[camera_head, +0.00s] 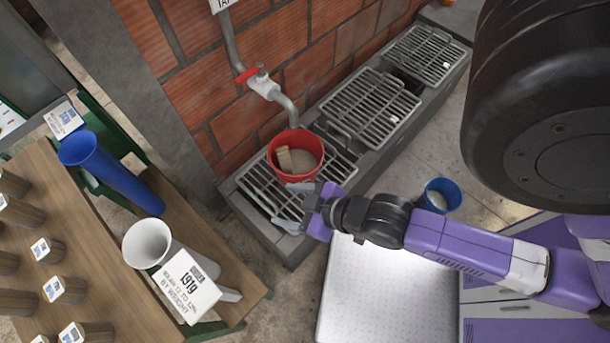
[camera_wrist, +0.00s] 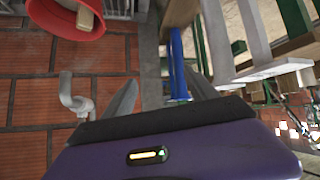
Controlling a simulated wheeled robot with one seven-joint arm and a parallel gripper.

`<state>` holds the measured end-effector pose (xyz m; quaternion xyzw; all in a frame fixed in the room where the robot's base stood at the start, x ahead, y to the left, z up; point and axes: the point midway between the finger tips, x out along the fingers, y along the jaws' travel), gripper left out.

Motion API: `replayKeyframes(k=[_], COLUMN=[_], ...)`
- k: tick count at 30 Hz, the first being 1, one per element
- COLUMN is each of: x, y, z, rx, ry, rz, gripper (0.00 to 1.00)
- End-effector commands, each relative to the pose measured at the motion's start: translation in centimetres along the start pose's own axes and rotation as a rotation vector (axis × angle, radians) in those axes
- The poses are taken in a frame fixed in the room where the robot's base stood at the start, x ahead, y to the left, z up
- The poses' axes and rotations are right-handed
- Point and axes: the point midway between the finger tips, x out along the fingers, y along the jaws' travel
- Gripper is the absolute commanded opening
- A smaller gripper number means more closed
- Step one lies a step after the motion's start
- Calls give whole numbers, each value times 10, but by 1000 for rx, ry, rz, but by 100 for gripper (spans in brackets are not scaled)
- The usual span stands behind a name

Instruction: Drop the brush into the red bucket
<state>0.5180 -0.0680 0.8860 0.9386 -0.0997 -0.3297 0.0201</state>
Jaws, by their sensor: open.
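The red bucket (camera_head: 272,152) stands upright on the metal grates below the tap; part of it shows at the top left of the wrist view (camera_wrist: 42,16). A tan, wooden-looking piece that appears to be the brush (camera_head: 285,160) is inside the bucket, leaning at its left side; its end also shows in the wrist view (camera_wrist: 85,19). Its lower part is hard to make out. My gripper (camera_head: 284,206) is open and empty, just in front of the bucket and apart from it. Its two fingers are spread in the wrist view (camera_wrist: 160,95).
A tap with a red handle (camera_head: 262,84) hangs from the brick wall above the bucket. Metal grates (camera_head: 370,105) run to the right. A blue bucket (camera_head: 440,188) stands on the floor. A wooden table (camera_head: 95,235) with a white scoop, blue tube and several jars is at left.

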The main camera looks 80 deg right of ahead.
Motion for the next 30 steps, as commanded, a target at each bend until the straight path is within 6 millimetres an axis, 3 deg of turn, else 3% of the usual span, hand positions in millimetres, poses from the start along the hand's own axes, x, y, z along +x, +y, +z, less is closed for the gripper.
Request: replayKeyframes(k=[9, 15, 19, 30], x=[-98, -137, -145, -145], y=[-34, -41, -42, -42], z=[-53, -80, -86, -86], rx=[-5, 8, 13, 13], ry=[272, 378, 401, 404], rz=[-140, -194, -205, -205], gripper=[67, 67, 67, 67])
